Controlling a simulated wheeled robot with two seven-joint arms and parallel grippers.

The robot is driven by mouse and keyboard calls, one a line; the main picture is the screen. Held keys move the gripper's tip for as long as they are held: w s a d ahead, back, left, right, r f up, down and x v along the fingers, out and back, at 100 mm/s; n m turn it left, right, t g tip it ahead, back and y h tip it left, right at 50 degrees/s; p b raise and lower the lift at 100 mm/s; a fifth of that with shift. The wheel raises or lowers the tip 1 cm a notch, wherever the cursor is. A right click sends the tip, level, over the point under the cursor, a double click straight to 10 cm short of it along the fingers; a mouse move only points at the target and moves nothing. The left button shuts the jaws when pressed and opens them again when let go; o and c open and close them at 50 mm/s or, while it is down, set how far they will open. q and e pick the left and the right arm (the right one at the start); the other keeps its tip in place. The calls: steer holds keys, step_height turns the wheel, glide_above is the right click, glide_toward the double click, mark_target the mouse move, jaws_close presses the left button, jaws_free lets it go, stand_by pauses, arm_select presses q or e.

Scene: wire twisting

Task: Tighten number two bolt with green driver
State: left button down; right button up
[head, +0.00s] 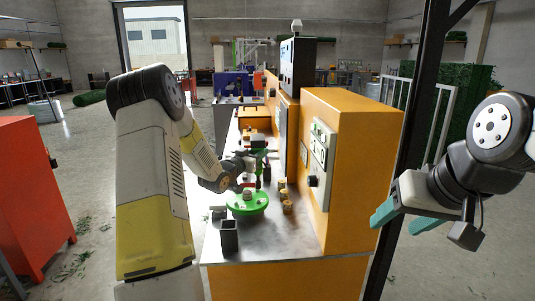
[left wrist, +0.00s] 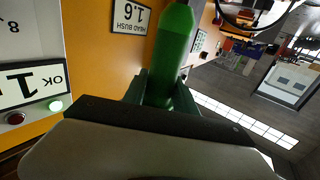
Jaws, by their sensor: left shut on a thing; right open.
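The green driver (left wrist: 174,45) stands between the fingers of my left gripper (left wrist: 160,88) in the left wrist view, its rounded green end showing. In the head view my left gripper (head: 254,164) is small and shut on the driver, above the workbench near a round green plate (head: 258,209). Small fittings sit on the plate. The number two bolt cannot be made out at this size. My right gripper (head: 405,218) is open and empty at the right of the head view, with teal fingers, away from the bench.
The metal-topped workbench (head: 290,237) bears a dark square cup (head: 229,237) and several small brass pieces (head: 286,207). An orange cabinet (head: 350,160) with a control panel (head: 318,150) stands along its right side. A red cabinet (head: 32,190) stands left.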

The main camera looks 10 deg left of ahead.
arm_select(q)
steer(key=shift+f, duration=3.85)
stand_by(1.0)
steer(key=shift+r, duration=2.65)
